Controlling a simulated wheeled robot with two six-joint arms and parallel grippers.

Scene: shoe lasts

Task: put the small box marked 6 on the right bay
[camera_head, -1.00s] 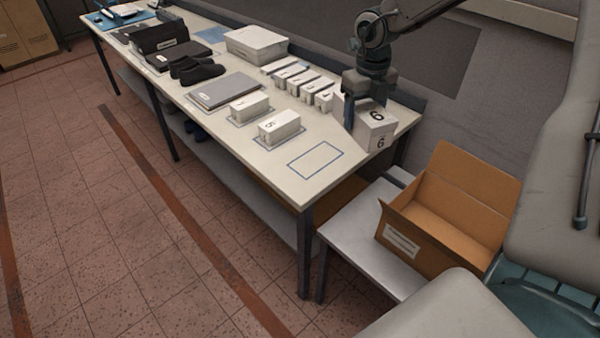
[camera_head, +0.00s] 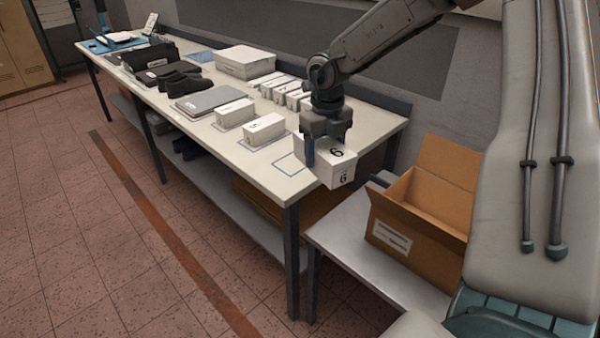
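The small white box marked 6 (camera_head: 335,172) is in my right gripper (camera_head: 327,142), whose fingers are shut on its sides. It hangs near the right end of the table, overlapping the table's front edge in the picture. The right bay, a blue-outlined rectangle (camera_head: 283,162) on the table top, is partly hidden behind the gripper and the box. The box appears a little to the right of this outline. A box marked 5 (camera_head: 264,131) stands in the outline left of it, and another small white box (camera_head: 234,113) stands further left. My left gripper is not in view.
More small white boxes (camera_head: 277,88) stand in a row behind. A grey flat case (camera_head: 205,102), dark shoes (camera_head: 180,80) and a larger white box (camera_head: 245,62) are further left on the table. An open cardboard box (camera_head: 405,238) stands on a low table (camera_head: 345,243) at right.

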